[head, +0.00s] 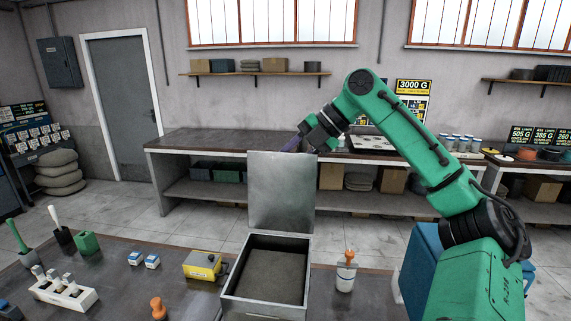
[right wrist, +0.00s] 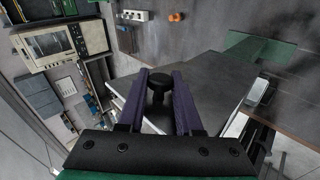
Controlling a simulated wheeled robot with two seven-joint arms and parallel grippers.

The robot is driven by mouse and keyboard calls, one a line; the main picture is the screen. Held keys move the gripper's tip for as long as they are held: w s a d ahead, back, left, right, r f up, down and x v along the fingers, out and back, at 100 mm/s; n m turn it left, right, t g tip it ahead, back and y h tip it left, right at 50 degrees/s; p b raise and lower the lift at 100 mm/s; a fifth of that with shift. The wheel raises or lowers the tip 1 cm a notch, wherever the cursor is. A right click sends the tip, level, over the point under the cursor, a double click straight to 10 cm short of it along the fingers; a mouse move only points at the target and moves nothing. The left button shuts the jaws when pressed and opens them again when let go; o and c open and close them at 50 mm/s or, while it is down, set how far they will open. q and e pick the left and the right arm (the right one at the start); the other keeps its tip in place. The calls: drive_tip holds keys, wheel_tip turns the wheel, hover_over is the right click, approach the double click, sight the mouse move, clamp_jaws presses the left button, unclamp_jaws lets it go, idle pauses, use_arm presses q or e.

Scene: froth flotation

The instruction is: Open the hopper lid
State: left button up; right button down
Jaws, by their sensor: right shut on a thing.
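The hopper (head: 266,309) is a grey metal box on the near table, with dark grey material visible inside. Its lid (head: 281,190) stands upright at the back edge, so the top is uncovered. My right gripper (head: 291,146) is at the lid's upper edge, partly hidden behind it. In the right wrist view, the purple fingers of my right gripper (right wrist: 160,82) are shut on the black lid knob (right wrist: 158,90), on the lid's outer face (right wrist: 200,90). The knob is hidden in the head view. My left gripper is not in view.
A white rack (head: 62,292) with several bottles is at the left. A long workbench (head: 215,145) runs along the back wall.

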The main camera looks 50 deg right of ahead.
drive_tip(key=c, duration=0.6)
unclamp_jaws()
drive_tip(key=shift+s+a, duration=0.1)
drive_tip(key=v, duration=1.4)
drive_tip(key=shift+s+r, duration=0.15)
drive_tip(key=shift+s, duration=0.1)
